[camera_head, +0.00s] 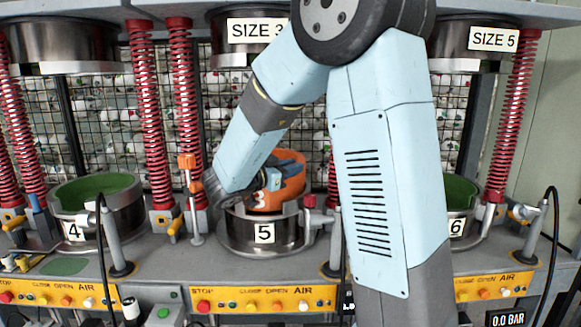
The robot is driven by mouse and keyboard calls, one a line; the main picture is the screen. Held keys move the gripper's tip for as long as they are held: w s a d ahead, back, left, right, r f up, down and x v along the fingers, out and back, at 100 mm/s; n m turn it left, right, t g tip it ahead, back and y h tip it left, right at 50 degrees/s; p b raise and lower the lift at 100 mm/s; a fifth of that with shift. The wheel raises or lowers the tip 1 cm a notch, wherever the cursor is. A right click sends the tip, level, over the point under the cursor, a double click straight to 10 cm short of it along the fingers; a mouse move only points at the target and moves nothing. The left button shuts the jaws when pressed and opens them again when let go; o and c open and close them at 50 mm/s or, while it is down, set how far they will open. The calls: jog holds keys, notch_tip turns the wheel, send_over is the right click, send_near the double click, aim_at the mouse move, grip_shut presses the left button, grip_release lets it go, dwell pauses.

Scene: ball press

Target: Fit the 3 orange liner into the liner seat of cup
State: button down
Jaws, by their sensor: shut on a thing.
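The orange liner (292,190) shows in the head view with part of a white "3" on its front. It is at the middle cup (259,240), a round metal cup labelled 5, and shows above the cup's rim. My gripper (270,182) is shut on the liner's wall at its left front. My arm and gripper hide part of the liner and the cup's left side. I cannot tell whether the liner rests in the liner seat or is held just above it.
Red springs (147,110), orange-tipped clamps (188,162), hoses and upper press heads crowd around. Yellow control panels (262,299) run along the front.

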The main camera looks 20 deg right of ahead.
jog(key=shift+f, duration=1.2)
jog(key=c, duration=0.9)
grip_release()
jog(key=shift+f, duration=0.1)
jog(key=shift+a, duration=0.1)
jog(key=shift+v, duration=3.6)
jog(key=shift+s, duration=0.15)
